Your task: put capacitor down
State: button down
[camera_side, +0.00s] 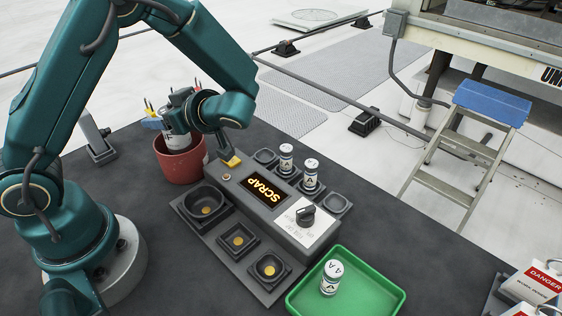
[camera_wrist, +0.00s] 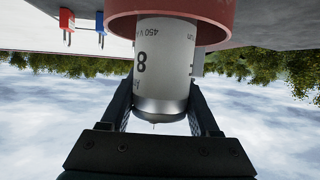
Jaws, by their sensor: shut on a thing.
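My gripper (camera_side: 178,116) points down over the red bucket (camera_side: 181,165) beside my base. It is shut on a white capacitor (camera_wrist: 160,62) with a dark "8" and "450 V" printed on it. In the wrist view, one finger of my gripper (camera_wrist: 162,100) lies on each side of the capacitor. The capacitor's far end is within the red rim (camera_wrist: 165,10) of the bucket. In the side view the capacitor (camera_side: 172,139) shows partly above the rim; its lower end is hidden. I cannot tell whether it touches the bottom.
The grey tester (camera_side: 320,232) beside the bucket reads "SCRAP". Two small white capacitors (camera_side: 286,158) (camera_side: 310,174) stand in its far row of cups. The near sockets (camera_side: 238,240) hold none. A green tray (camera_side: 372,296) at the front holds another small capacitor (camera_side: 330,278), marked "A".

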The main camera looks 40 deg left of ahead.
jog(key=shift+f, duration=1.15)
jog(key=shift+f, duration=0.5)
jog(key=shift+f, duration=0.15)
jog(key=shift+c, duration=0.6)
grip_release()
